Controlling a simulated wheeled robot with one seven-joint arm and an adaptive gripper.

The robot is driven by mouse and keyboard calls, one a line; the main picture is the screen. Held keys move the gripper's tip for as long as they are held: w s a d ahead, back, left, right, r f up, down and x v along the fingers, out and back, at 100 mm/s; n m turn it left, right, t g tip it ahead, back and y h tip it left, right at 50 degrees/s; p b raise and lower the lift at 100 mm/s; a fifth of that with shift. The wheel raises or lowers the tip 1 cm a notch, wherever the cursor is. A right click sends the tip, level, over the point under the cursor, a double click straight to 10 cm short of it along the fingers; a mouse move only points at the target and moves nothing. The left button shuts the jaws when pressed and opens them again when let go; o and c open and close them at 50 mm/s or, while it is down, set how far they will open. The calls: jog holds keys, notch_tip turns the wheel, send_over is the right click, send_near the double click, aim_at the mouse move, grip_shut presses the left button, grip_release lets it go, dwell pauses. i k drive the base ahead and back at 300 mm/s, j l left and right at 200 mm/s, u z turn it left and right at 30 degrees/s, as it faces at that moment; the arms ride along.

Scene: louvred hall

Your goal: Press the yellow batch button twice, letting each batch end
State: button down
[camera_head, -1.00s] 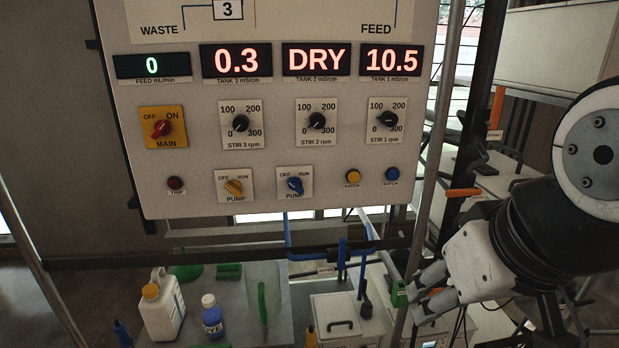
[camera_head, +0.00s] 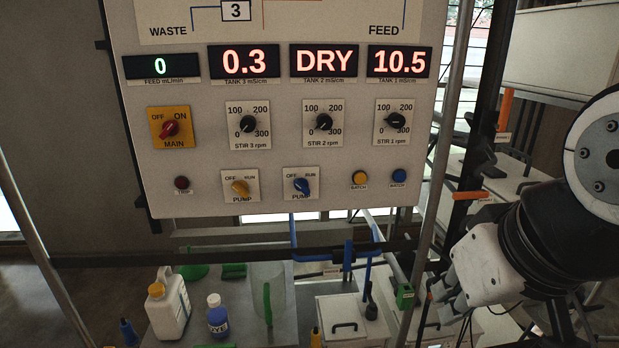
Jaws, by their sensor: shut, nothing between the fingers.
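The yellow batch button (camera_head: 360,177) is a small round knob low on the right of the upright control panel (camera_head: 300,130), with a label under it. A blue batch button (camera_head: 399,175) sits just to its right. My gripper (camera_head: 440,305) is at the lower right, below and to the right of the panel, apart from both buttons. Its fingers are shut and empty. Red and green displays along the panel read 0, 0.3, DRY and 10.5.
Pump switches (camera_head: 301,184) and a red main switch (camera_head: 170,128) share the panel. A metal pole (camera_head: 437,150) stands at the panel's right edge, near my gripper. A white jug (camera_head: 168,305) and a blue dye bottle (camera_head: 217,317) stand on the bench below.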

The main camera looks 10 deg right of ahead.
aim_at(360, 179)
jog(key=l+u, duration=0.75)
jog(key=k+l+u, duration=0.1)
jog(key=l+u, duration=0.3)
